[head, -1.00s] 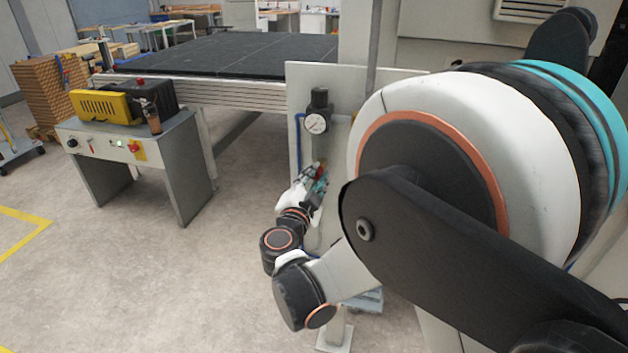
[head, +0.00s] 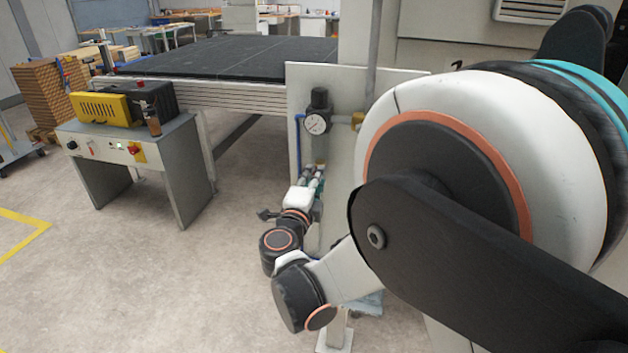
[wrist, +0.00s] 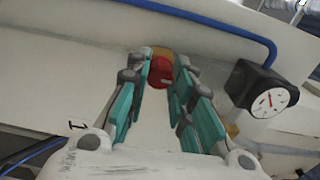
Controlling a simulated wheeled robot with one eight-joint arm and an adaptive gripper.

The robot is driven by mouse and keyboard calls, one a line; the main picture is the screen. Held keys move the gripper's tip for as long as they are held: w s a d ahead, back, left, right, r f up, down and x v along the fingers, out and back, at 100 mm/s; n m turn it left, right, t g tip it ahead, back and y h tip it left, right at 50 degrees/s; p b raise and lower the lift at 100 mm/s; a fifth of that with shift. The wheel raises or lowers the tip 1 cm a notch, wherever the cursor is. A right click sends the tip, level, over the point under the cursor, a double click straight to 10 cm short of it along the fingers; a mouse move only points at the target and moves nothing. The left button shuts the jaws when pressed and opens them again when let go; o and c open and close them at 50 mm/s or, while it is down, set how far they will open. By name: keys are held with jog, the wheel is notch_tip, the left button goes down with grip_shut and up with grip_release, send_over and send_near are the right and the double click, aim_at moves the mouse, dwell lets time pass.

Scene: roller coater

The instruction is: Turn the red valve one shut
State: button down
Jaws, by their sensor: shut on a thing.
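The red valve (wrist: 159,72) shows in the wrist view between the fingertips of my gripper (wrist: 163,66), with an orange-yellow fitting (wrist: 162,52) just behind it. The teal-padded fingers are closed in on its two sides, so my gripper is shut on it. In the head view my gripper (head: 313,180) reaches the panel below the gauge, and the valve is hidden there behind the fingers.
A pressure gauge on a black regulator (head: 317,123) is mounted on the pale panel (head: 345,90) above my gripper. A blue hose (wrist: 215,24) runs along the panel. A control desk (head: 130,145) stands at left. The floor between is clear.

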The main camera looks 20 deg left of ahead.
dwell(0.3)
jog(key=c, duration=1.4)
grip_release()
jog(key=shift+o, duration=0.2)
jog(key=s, duration=1.2)
